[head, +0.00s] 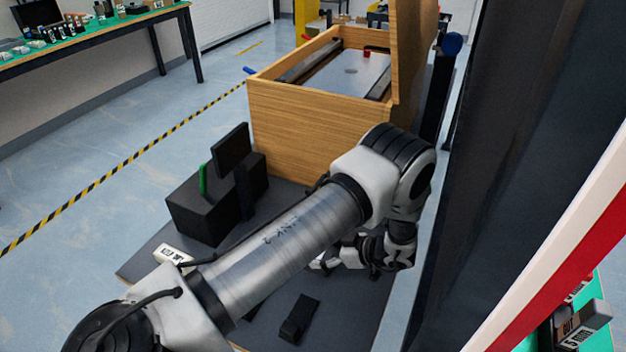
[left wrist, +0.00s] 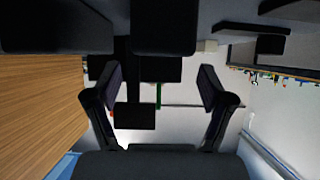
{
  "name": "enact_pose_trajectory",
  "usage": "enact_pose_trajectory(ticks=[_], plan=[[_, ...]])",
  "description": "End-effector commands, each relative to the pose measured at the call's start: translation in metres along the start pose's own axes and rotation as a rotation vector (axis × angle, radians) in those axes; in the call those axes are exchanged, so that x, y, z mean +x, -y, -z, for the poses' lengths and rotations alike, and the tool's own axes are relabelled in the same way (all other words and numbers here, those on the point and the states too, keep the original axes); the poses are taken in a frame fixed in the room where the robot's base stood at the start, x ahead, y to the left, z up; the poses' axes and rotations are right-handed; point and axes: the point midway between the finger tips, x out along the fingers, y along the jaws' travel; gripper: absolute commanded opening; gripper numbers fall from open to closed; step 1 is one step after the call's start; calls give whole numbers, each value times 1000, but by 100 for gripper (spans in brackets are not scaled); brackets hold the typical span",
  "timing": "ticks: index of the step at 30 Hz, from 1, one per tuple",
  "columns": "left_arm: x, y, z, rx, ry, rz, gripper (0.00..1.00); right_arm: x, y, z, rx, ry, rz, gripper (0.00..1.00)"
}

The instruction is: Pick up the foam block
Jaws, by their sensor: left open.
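A small dark block (head: 299,318) lies on the dark table top near its front edge; I cannot tell for certain whether it is the foam block. My left gripper (head: 340,256) is low over the table at the right, mostly hidden behind my own arm and wrist. In the left wrist view, which looks upside down, its two fingers (left wrist: 160,108) are spread apart with nothing clearly held between them. A dark block-like shape (left wrist: 163,27) stands in front, near the top of that view. My right gripper is not in view.
A black box (head: 205,212) with a green stick (head: 203,179) and a dark panel (head: 231,152) stands on the table's left side. A wooden crate (head: 300,128) with an upright lid is behind. A white label-like piece (head: 172,255) lies at the left edge.

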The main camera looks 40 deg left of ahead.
Motion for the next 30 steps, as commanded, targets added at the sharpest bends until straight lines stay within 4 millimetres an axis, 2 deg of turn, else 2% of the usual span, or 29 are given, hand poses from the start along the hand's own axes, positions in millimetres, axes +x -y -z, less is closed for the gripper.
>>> enact_pose_trajectory(ticks=[9,17,18,22,23,30], plan=[[51,-1,-1,0,0,2,81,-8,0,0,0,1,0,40],[57,-2,-2,0,0,-2,81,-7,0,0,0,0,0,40],[57,-2,-2,0,0,-2,67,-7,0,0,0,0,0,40],[57,-2,-2,1,0,-2,21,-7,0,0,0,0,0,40],[57,-2,-2,1,0,-2,17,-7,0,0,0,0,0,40],[57,-2,-2,1,0,-1,17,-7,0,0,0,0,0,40]])
